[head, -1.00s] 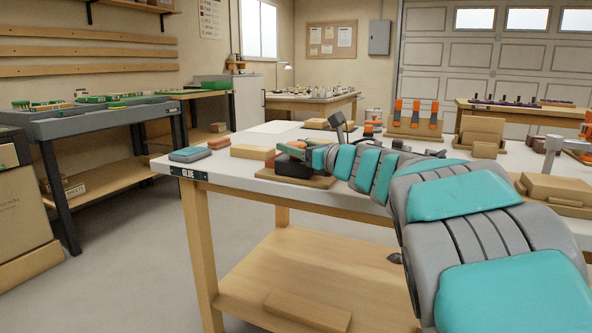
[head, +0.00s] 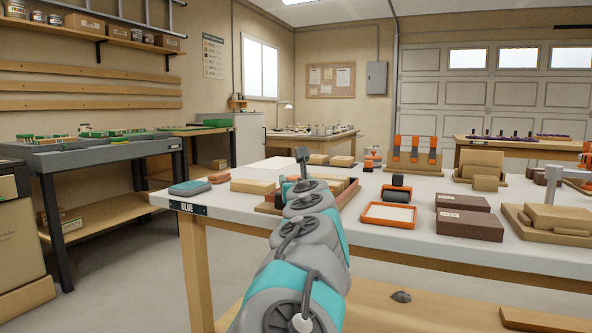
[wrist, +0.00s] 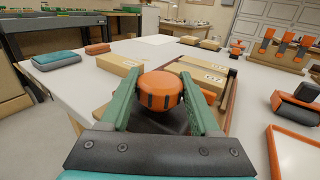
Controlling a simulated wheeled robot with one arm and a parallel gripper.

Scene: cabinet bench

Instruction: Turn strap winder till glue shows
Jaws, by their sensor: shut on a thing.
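The strap winder's ribbed orange knob (wrist: 161,91) sits between the two green fingers of my gripper (wrist: 158,82) in the wrist view. The fingers are shut on it, one on each side. The dark part below the knob is mostly hidden by my gripper. Just behind it lie pale wooden pieces (wrist: 201,75) with printed labels, edged by a reddish-brown frame (wrist: 229,98). In the head view my arm hides the knob, and part of the frame (head: 268,208) shows. I cannot make out any glue at the joints. A GLUE label (head: 187,207) is on the bench edge.
On the white bench (head: 330,235), a teal pad (head: 192,187), a brick-coloured block (head: 219,177) and a wooden block (head: 252,187) lie left. An orange-rimmed tray (head: 388,215), a black roller (head: 396,190) and brown boxes (head: 470,223) stand right. The front left bench top is clear.

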